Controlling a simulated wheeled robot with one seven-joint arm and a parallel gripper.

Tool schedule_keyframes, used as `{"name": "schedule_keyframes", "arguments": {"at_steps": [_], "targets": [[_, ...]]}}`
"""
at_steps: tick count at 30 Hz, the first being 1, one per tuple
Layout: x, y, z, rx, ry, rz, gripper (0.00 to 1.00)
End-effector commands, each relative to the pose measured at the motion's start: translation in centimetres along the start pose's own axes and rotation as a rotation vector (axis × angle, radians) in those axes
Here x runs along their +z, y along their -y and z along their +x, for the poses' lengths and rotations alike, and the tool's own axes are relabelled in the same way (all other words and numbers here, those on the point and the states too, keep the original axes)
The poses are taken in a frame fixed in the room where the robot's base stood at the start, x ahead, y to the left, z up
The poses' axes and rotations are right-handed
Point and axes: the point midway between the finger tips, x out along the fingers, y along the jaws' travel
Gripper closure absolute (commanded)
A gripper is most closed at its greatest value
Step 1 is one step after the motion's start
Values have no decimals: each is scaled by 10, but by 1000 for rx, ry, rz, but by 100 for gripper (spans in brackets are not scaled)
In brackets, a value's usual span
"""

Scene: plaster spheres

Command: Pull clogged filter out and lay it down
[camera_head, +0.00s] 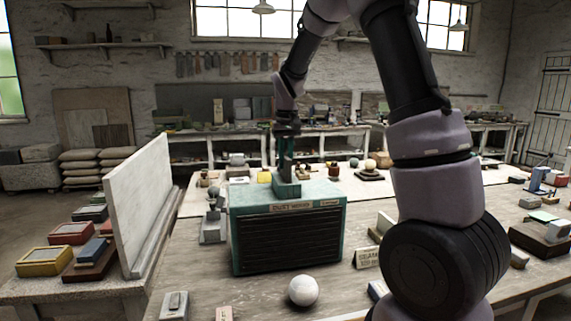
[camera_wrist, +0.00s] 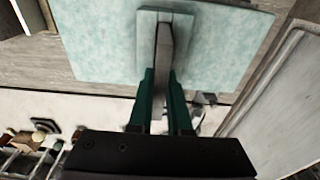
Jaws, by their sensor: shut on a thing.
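A teal box (camera_head: 290,240) with a dark slatted front and a label along its top edge stands on the table. A small pale teal block (camera_head: 287,190), which appears to be the filter's top plate, sits at the middle of the box's top. In the wrist view this plate (camera_wrist: 195,45) has a grey upright handle (camera_wrist: 164,42). My gripper (camera_head: 286,164) points down from above. Its two teal fingers (camera_wrist: 163,85) are shut on the handle. Any filter body below the plate is hidden inside the box.
A white ball (camera_head: 303,290) lies on the table (camera_head: 205,270) in front of the box. A pale upright board (camera_head: 140,205) stands to the left. Small blocks and stands lie on both sides. Bare tabletop shows around the ball.

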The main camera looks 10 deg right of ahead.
Motion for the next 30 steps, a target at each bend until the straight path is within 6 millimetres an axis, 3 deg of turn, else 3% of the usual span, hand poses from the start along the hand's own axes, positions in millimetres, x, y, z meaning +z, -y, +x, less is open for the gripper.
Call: {"name": "schedule_keyframes", "arguments": {"at_steps": [30], "targets": [[-5, 0, -41, -1, -1, 1, 100]]}}
